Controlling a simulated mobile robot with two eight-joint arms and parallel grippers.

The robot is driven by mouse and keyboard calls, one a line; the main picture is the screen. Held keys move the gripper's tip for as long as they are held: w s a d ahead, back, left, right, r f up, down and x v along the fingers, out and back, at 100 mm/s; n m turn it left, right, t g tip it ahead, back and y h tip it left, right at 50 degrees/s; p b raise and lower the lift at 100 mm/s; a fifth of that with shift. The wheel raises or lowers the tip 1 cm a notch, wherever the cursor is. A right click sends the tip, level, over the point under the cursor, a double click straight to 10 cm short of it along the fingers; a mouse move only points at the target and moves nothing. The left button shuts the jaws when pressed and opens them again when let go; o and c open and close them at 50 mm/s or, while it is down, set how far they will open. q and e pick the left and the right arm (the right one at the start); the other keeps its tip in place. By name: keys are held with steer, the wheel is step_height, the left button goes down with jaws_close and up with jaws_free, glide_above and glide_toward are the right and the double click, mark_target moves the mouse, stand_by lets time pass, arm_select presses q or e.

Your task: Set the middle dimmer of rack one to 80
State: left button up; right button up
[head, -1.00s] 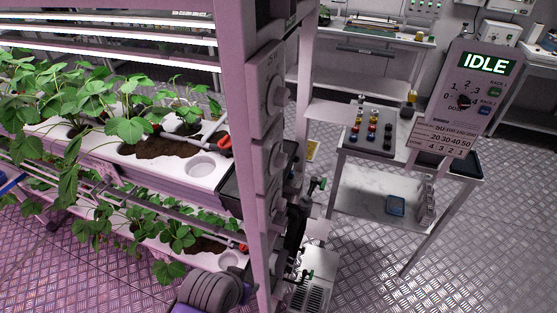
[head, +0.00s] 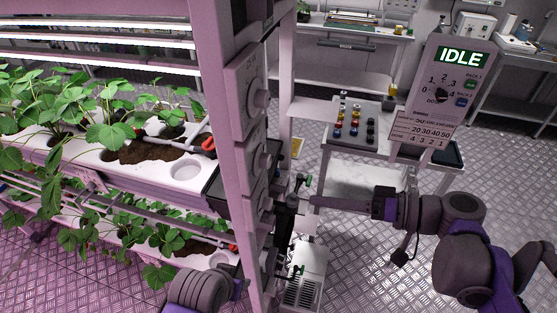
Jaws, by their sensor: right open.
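Rack one's post carries three stacked grey dimmer boxes, seen at a steep angle. The middle dimmer (head: 263,161) has a round knob facing right; its scale and setting cannot be read. The upper dimmer (head: 261,99) and lower dimmer (head: 265,203) sit above and below it. My right arm reaches in from the right, and my right gripper (head: 293,199) is open, just right of the lower dimmer and lower than the middle one. It appears apart from the middle knob. My left gripper is not in view; only part of my left arm shows at the bottom.
Strawberry plants (head: 105,120) fill the rack's troughs on the left. Green-handled valves (head: 308,182) and a white vented box (head: 305,285) stand close by the post. A cart (head: 350,180) with coloured bottles and an IDLE panel (head: 459,60) stand behind my right arm.

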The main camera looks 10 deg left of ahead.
steer(key=n+y, duration=0.2)
glide_toward(270, 162)
steer(key=d+f, duration=0.1)
steer(key=d, duration=0.1)
steer(key=shift+y, duration=0.3)
steer(key=a, duration=0.6)
steer(key=w+a+p, duration=0.1)
steer(key=a, duration=0.3)
steer(key=shift+a+r, duration=0.1)
steer(key=shift+r, duration=0.1)
jaws_close()
